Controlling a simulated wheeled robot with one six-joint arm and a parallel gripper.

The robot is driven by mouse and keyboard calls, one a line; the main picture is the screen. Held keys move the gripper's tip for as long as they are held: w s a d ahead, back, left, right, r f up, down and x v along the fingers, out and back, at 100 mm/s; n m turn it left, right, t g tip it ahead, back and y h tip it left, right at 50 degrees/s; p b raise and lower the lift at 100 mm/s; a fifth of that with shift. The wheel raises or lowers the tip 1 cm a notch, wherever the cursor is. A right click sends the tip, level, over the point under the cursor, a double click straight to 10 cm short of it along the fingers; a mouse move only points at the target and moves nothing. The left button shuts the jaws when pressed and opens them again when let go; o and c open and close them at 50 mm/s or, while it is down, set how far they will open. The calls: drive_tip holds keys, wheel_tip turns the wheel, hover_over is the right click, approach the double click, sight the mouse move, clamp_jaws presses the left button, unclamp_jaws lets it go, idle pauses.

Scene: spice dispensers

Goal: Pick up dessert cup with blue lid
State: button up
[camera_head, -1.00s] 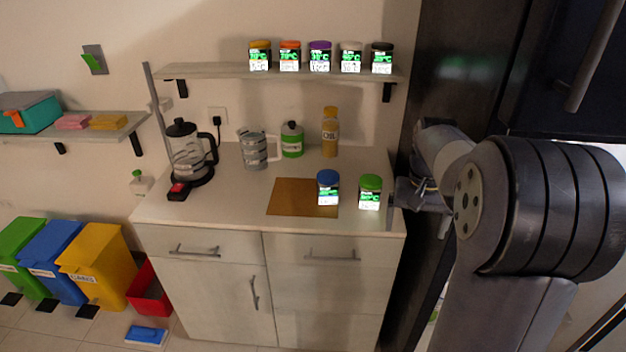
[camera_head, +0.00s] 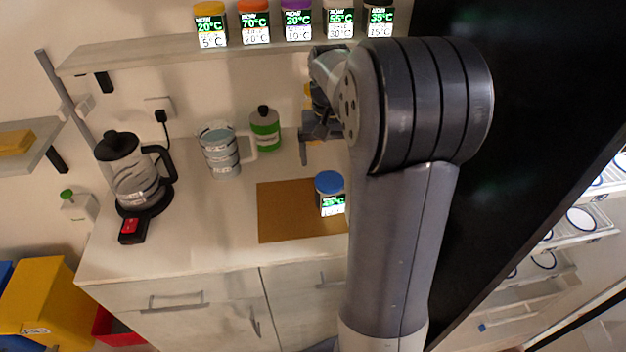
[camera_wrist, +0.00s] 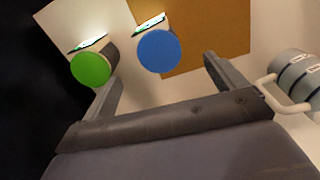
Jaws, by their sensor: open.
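The cup with the blue lid (camera_head: 330,190) stands upright on the right part of a brown board (camera_head: 275,215) on the counter. It also shows in the wrist view (camera_wrist: 159,51), ahead of my fingers and between their lines. A cup with a green lid (camera_wrist: 91,69) stands to its left in the wrist view, close by my left finger; in the head view my arm hides it. My gripper (camera_wrist: 160,90) is open and empty above the counter. In the head view my gripper (camera_head: 318,140) is partly hidden by my arm, beyond the blue-lidded cup.
A banded jug (camera_head: 222,150), a green-banded canister (camera_head: 265,130) and a black-lidded coffee pot (camera_head: 135,180) stand on the counter. Several dispensers line the shelf (camera_head: 150,55) above. A dark tall surface borders the right. The board's left part is clear.

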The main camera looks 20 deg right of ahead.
sight(330, 180)
wheel_tip(330, 180, down, 4)
drive_tip(key=shift+s+d, duration=0.1)
drive_tip(key=shift+s, duration=0.05)
drive_tip(key=shift+d+f+p, duration=0.15)
drive_tip(key=shift+f+p, duration=0.2)
drive_tip(key=shift+f, duration=2.8)
drive_tip(key=c, duration=1.2)
